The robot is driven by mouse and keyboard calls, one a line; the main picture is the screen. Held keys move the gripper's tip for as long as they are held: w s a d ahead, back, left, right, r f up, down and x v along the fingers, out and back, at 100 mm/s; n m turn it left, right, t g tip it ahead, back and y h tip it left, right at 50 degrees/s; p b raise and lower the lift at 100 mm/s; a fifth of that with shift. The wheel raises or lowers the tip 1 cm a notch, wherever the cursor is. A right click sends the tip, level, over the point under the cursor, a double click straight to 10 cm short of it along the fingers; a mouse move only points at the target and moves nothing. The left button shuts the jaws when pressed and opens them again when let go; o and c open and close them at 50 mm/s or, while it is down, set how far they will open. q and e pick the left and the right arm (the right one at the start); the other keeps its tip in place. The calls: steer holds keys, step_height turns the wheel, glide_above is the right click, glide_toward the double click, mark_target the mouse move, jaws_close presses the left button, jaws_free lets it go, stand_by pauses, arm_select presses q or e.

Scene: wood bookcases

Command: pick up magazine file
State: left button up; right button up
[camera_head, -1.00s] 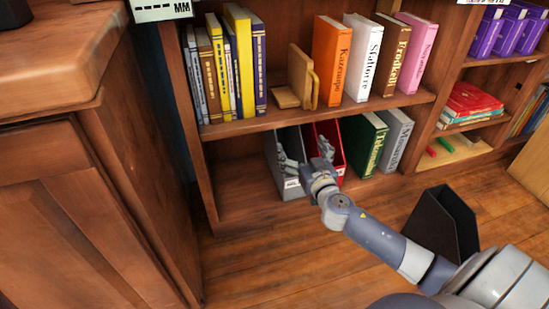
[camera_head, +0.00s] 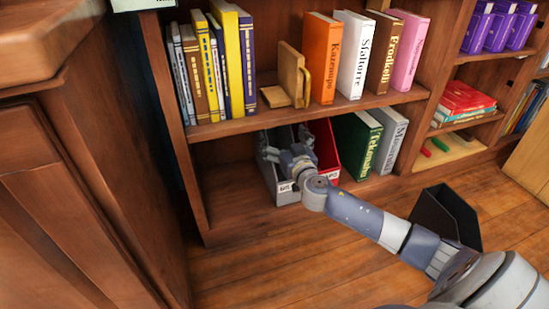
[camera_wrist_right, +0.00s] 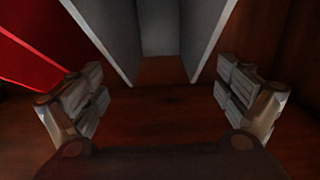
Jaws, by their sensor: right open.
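A grey magazine file (camera_head: 288,194) stands upright on the bottom shelf of the bookcase. My right gripper (camera_head: 284,151) is at it and covers part of it in the head view. In the right wrist view, the grey file's two walls (camera_wrist_right: 204,38) rise ahead between the open fingers of the right gripper (camera_wrist_right: 160,98). The fingers look spread wider than the file, and nothing is gripped. A red magazine file (camera_head: 328,150) stands beside the grey one; it also shows in the wrist view (camera_wrist_right: 35,55). A black magazine file (camera_head: 445,217) is on the floor. My left gripper is out of view.
Green and grey books (camera_head: 358,145) stand right of the red file. The middle shelf (camera_head: 300,112) above holds several books and a wooden bookend (camera_head: 290,75). A wooden cabinet (camera_head: 90,190) is at the left. The floor (camera_head: 290,265) before the bookcase is mostly clear.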

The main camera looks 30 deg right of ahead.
steer(key=b+x, duration=0.2)
steer(key=x, duration=0.2)
steer(key=shift+f, duration=0.1)
steer(key=c, duration=1.6)
steer(key=shift+c, duration=0.8)
